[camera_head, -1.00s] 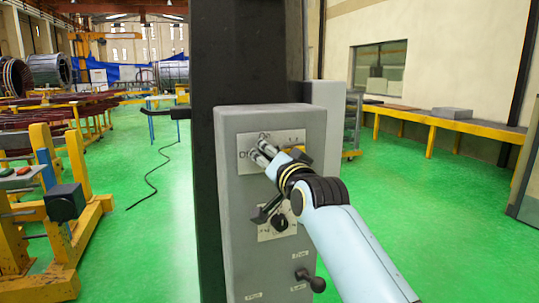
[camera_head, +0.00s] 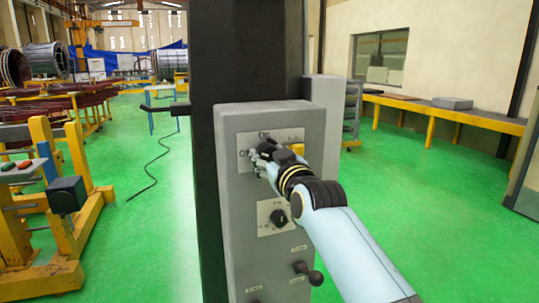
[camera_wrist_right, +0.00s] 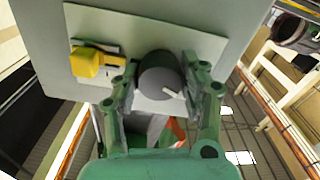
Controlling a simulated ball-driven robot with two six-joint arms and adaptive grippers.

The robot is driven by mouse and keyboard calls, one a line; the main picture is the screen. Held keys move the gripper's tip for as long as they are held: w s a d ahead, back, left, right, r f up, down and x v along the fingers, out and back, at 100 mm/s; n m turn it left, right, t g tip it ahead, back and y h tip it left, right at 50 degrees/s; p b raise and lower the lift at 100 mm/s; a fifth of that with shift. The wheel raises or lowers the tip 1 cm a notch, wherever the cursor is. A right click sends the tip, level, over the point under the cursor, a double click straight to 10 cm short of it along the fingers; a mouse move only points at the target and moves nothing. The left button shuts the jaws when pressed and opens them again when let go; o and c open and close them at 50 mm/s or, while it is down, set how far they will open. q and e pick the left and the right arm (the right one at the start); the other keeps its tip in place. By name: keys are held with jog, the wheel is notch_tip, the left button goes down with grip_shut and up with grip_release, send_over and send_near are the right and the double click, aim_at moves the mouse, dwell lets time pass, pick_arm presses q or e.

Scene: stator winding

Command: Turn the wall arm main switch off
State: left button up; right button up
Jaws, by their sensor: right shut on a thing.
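The wall arm's control box is a grey cabinet (camera_head: 239,230) on a dark column. On its upper label plate (camera_head: 243,140) sits the main switch, a dark round knob (camera_wrist_right: 158,76) with a white pointer mark, seen in the right wrist view between the fingers. In the head view the hand mostly hides it. The plate reads "ON" at the top and what looks like "OFF" at the left. My right gripper (camera_wrist_right: 151,84) is shut on the knob; it also shows in the head view (camera_head: 261,160). My left gripper is not in view.
A yellow switch (camera_wrist_right: 88,62) sits beside the knob on the same plate. Lower on the box are a black rotary knob (camera_head: 281,217) and a ball-ended lever (camera_head: 309,273). A yellow bench (camera_head: 470,120) stands at the right; green floor is open between.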

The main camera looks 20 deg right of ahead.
jog(key=n, duration=0.4)
jog(key=shift+n, duration=0.3)
dwell(0.3)
jog(key=o, duration=1.2)
jog(key=shift+s, duration=0.25)
jog(key=s, duration=1.1)
jog(key=shift+s+d, duration=0.25)
